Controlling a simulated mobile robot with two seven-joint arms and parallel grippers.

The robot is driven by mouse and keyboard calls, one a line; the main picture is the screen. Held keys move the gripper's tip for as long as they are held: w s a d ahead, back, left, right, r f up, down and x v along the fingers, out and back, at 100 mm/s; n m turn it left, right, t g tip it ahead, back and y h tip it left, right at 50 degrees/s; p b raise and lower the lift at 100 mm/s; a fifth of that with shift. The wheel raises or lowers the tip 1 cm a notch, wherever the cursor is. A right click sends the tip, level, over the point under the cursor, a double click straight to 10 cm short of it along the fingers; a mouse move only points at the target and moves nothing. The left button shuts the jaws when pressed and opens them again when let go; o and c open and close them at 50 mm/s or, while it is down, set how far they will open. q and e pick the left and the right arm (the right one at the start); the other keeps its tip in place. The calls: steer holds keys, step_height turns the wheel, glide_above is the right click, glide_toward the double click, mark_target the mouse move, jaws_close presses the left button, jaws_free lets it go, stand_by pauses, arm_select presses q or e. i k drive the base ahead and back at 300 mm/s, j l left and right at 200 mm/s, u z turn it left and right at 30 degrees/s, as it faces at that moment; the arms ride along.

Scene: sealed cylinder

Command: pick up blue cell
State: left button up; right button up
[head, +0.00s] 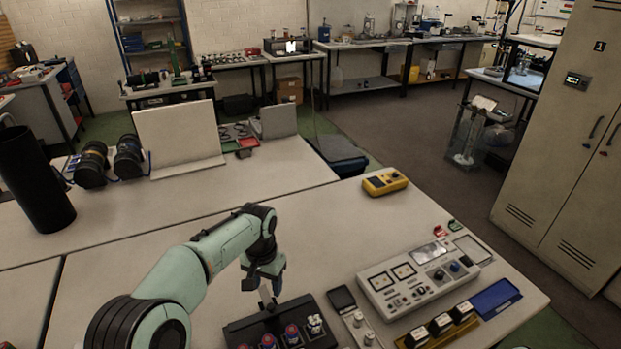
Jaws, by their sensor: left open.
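A black holder (240,333) at the bottom of the head view carries several small upright cells in a row. One cell (291,333) and its left neighbour (268,341) show red and blue tops; the rightmost cell (314,323) has a paler top. They are too small to tell for certain which is the blue cell. My left gripper (264,290) is open and points down just above the back of the holder, with no cell seen between its fingers. The lower part of the holder is cut off by the frame. My right gripper is out of view.
A yellow meter (384,182) lies farther back. The table's middle behind my arm is clear.

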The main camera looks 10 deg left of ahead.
mark_target(316, 322)
steer(key=k, duration=1.5)
